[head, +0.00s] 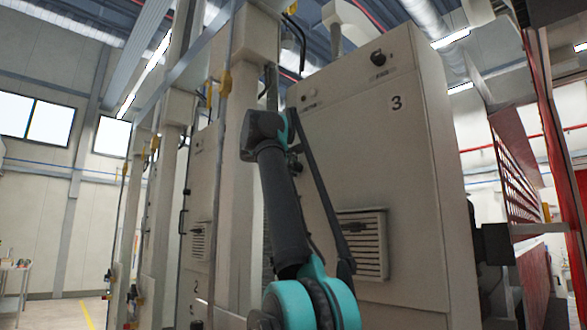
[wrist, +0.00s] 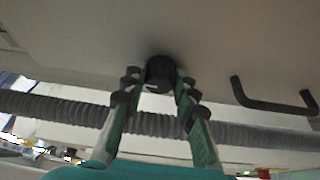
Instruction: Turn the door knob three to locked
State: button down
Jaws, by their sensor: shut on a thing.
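The black round door knob (wrist: 160,68) sticks out from a pale panel at the upper middle of the wrist view. My gripper (wrist: 158,82) has its two green-and-grey fingers on either side of the knob, with the dark fingertips closed against it. The knob's face is partly hidden by the fingers, and its exact turn angle cannot be read. In the head view, my arm reaches the left edge of the pale cabinet marked 3 (head: 432,200). My arm hides much of that edge, and the knob cannot be made out clearly there.
A black bar handle (wrist: 275,103) sits right of the knob in the wrist view. A grey ribbed hose (wrist: 60,108) runs across behind the fingers. In the head view, a dark rotary switch (head: 377,57) is high on cabinet 3, and a louvred vent (head: 362,245) is lower down.

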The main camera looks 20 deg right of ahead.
jog(key=shift+n, duration=0.4)
jog(key=c, duration=1.2)
grip_release()
jog(key=v, duration=1.2)
jog(key=shift+r, duration=0.2)
jog(key=shift+s, duration=0.15)
